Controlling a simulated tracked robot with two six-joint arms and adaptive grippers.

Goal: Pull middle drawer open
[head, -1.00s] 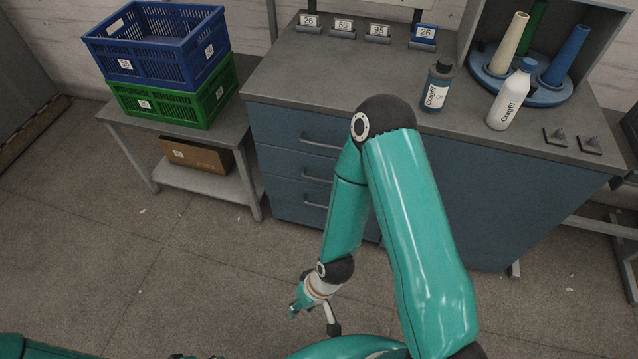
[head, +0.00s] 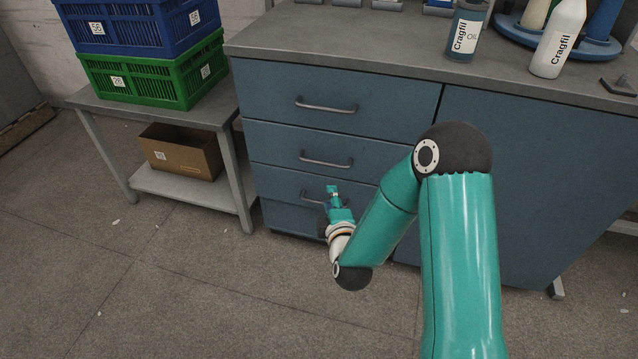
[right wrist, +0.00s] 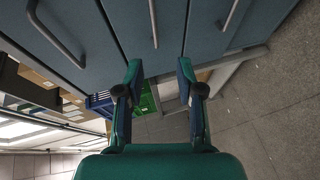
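The blue-grey cabinet has three stacked drawers with bar handles, all closed. The middle drawer (head: 285,150) has a grey handle (head: 326,162). My right gripper (head: 333,188) is below that handle in the head view, overlapping the lower drawer's handle. In the right wrist view the gripper (right wrist: 158,67) is open and empty, with its two fingers apart. The middle handle (right wrist: 154,22) shows beyond the fingertips, roughly in line with the gap and not touched. My left gripper is not in view.
The upper handle (head: 325,105) and lower handle (head: 311,198) are close by. A side table (head: 92,101) stands left, holding blue (head: 120,25) and green (head: 135,82) crates, with a cardboard box (head: 180,152) below. Bottles stand on the worktop. The floor in front is clear.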

